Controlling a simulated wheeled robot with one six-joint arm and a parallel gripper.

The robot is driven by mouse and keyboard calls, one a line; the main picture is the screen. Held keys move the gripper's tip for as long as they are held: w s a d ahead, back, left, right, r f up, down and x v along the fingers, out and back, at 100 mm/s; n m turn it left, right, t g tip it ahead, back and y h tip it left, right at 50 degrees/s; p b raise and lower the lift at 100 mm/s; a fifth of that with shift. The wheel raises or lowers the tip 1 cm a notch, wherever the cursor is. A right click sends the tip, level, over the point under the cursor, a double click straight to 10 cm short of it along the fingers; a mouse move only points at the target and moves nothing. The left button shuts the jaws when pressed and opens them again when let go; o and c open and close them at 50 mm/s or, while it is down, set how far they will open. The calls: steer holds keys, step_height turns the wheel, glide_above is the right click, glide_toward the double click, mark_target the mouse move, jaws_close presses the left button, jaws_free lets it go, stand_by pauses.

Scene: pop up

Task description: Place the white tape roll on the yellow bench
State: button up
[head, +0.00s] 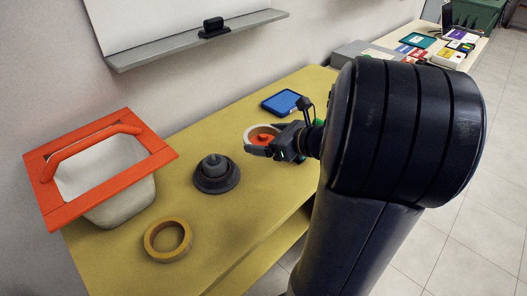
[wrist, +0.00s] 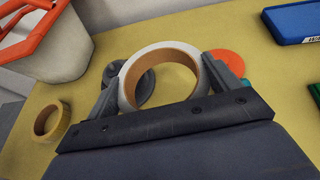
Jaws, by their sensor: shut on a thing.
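The white tape roll (wrist: 163,50) has a white outside and a brown inner core. In the wrist view it sits between the two fingers of my gripper (wrist: 168,80), which is shut on it. In the head view the white tape roll (head: 250,131) shows at my gripper (head: 268,142), partly hidden by the fingers. The yellow bench (head: 130,262) lies under them. I cannot tell whether the roll touches the bench top or hangs just above it.
On the bench are a white bin with an orange rim (head: 122,205), a dark grey round part (head: 216,174), a yellow tape roll (head: 168,240), a blue tray (head: 283,101) and an orange disc (wrist: 226,62). Bare bench shows between the yellow roll and the front edge.

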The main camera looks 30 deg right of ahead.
mark_target(267, 171)
step_height(267, 171, down, 9)
steer(key=b, duration=0.2)
steer(key=shift+f+b, duration=0.2)
steer(key=shift+b, duration=0.1)
steer(key=shift+f, duration=0.15)
steer(key=o, duration=0.9)
steer(key=shift+c, duration=0.2)
steer(key=shift+r, duration=0.2)
steer(key=p+v, duration=0.2)
steer(key=v, duration=1)
